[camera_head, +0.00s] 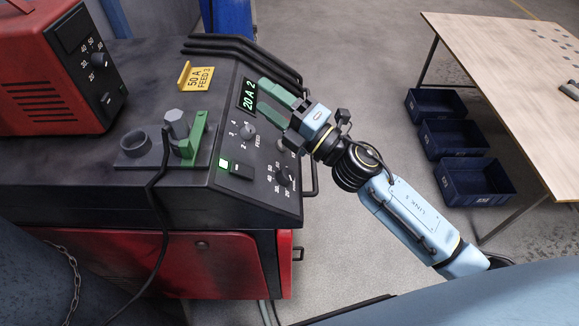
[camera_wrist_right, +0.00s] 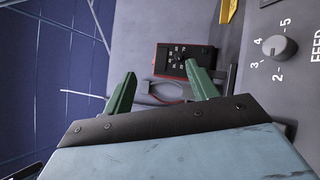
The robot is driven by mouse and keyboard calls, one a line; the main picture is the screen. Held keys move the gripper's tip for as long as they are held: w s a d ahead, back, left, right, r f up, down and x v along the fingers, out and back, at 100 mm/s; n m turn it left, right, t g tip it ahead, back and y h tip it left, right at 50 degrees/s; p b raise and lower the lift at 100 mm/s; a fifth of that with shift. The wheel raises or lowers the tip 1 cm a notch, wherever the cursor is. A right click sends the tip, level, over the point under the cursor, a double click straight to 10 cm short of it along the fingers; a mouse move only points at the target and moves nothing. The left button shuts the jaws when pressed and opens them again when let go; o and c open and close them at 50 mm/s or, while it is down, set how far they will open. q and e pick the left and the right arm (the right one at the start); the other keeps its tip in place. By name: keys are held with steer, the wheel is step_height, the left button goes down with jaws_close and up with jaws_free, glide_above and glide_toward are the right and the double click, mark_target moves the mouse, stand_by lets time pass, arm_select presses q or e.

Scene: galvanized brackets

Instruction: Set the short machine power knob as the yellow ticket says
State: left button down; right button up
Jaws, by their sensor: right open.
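The dark machine's sloped panel has a black power knob (camera_head: 285,176) with a scale from about 20 up, near its lower right. A grey feed knob (camera_head: 247,132) sits above it and shows large in the wrist view (camera_wrist_right: 278,48). The lit display (camera_head: 249,95) reads 20 A 2. The yellow ticket (camera_head: 195,77) on top reads 50 A FEED 3; a yellow edge shows in the wrist view (camera_wrist_right: 228,9). My right gripper (camera_head: 262,95) is open and empty, its green fingers by the display and upper panel edge, apart from the power knob. My left gripper is out of view.
A red machine (camera_head: 40,75) with its own black knob (camera_head: 99,60) stands at the left. A green clamp (camera_head: 194,138) and a grey ring (camera_head: 140,145) sit on the dark top. Black rails (camera_head: 240,42) edge the panel. A wooden table (camera_head: 500,60) and blue crates (camera_head: 473,180) stand right.

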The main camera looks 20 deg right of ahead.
steer(key=s+a+r+n+g+y, duration=0.25)
steer(key=a+n+g+y, duration=0.25)
steer(key=n+g, duration=0.6)
steer(key=n+g+h+p, duration=0.1)
steer(key=n+g+h, duration=0.4)
steer(key=n+h, duration=0.95)
glide_toward(287, 173)
steer(key=shift+y, duration=0.35)
steer(key=x, duration=0.3)
steer(key=p+x, duration=0.1)
steer(key=x, duration=0.4)
steer(key=shift+d+f+p, duration=0.2)
steer(key=shift+f+p, duration=0.15)
steer(key=shift+f, duration=0.2)
steer(key=shift+c, duration=0.4)
steer(key=shift+w, duration=0.1)
steer(key=c, duration=0.9)
